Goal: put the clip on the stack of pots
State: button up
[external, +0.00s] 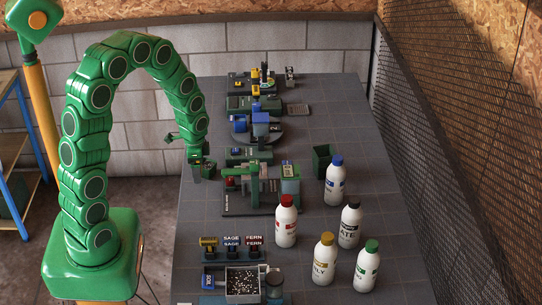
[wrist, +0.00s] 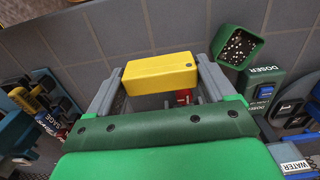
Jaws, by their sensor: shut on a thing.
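My gripper (wrist: 160,90) is shut on a yellow block (wrist: 160,74), held between its two grey fingers; it may be the clip, but its shape does not make this certain. In the external view my gripper (external: 201,168) hangs over the left edge of the table, and the block cannot be made out there. A green pot (wrist: 217,45) filled with speckled soil is just right of the fingers in the wrist view, apart from the block. Whether it is a stack of pots cannot be told. A dark green open pot (external: 312,162) stands mid-table.
A green doser (wrist: 262,88) stands beside the soil-filled pot. Several white bottles, including a red-capped one (external: 286,222), stand at the front right. A soil tray (external: 243,298) and labelled tags (external: 231,242) are at the front. The table's right side (external: 345,115) is clear towards the back.

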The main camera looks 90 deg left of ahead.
jog(key=w+a+r, duration=0.1)
jog(key=w+r, duration=0.4)
jog(key=w, duration=0.5)
jog(key=w+a+r, duration=0.1)
jog(key=w+r, duration=0.4)
jog(key=w, duration=0.4)
jog(key=w+a+r, duration=0.1)
jog(key=w+r, duration=0.4)
jog(key=w, duration=0.5)
send_over(318, 151)
jog(key=shift+s+f, duration=0.2)
jog(key=shift+f, duration=2.25)
jog(key=shift+s+f, duration=0.15)
jog(key=shift+f, duration=2.3)
jog(key=shift+f, duration=0.1)
jog(key=shift+w+f, duration=0.2)
jog(key=shift+f, duration=1.5)
jog(key=shift+f, duration=0.15)
